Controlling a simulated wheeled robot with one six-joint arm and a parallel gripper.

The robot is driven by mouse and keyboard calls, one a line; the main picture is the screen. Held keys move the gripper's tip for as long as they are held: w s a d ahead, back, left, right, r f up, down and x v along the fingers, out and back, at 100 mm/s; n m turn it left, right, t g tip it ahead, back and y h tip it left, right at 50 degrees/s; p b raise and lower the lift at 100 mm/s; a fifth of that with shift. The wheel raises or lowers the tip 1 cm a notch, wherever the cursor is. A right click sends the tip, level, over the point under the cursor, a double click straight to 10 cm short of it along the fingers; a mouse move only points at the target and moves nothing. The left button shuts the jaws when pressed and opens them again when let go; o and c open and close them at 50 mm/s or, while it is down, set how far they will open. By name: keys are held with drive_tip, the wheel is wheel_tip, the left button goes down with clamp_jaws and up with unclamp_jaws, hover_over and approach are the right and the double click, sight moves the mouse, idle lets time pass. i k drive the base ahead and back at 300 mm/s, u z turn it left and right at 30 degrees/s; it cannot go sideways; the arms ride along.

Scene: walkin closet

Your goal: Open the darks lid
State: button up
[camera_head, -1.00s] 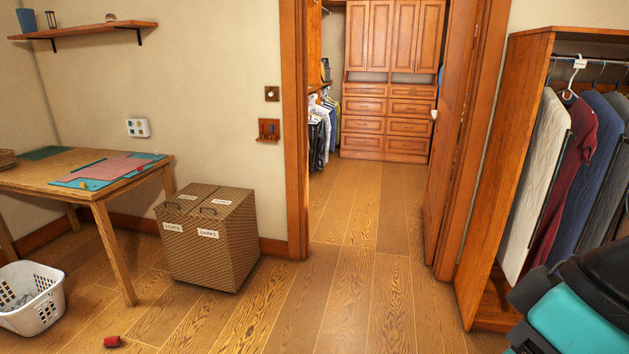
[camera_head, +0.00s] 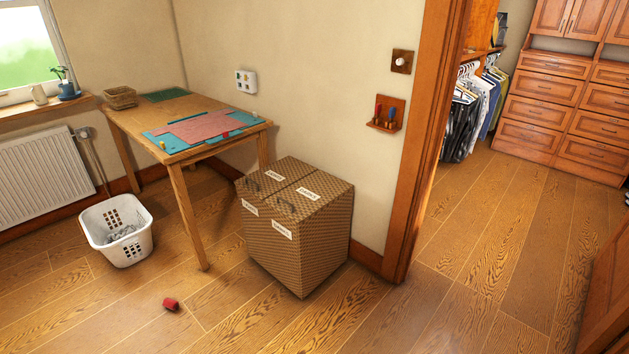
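The woven brown laundry hamper (camera_head: 318,245) stands on the floor against the wall, between the table and the doorway. Its top has two lids side by side, both lying shut. The darks lid (camera_head: 310,204) is the right one, with a dark handle (camera_head: 287,207) near its front edge and a white label on the front below it. The lights lid (camera_head: 268,181) is the left one, with its own handle. The label lettering is too small now to read surely; it read LIGHTS left and DARKS right earlier. My gripper is not in view.
A wooden table (camera_head: 185,148) stands left of the hamper. A white basket (camera_head: 118,232) and a small red object (camera_head: 171,304) are on the floor at left. The floor before the hamper is clear. A door frame (camera_head: 425,140) is close at right.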

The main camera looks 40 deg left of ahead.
sight(301, 199)
drive_tip(key=i, duration=0.4)
drive_tip(key=u, duration=2.05)
drive_tip(key=i, duration=2.6)
drive_tip(key=z, duration=1.6)
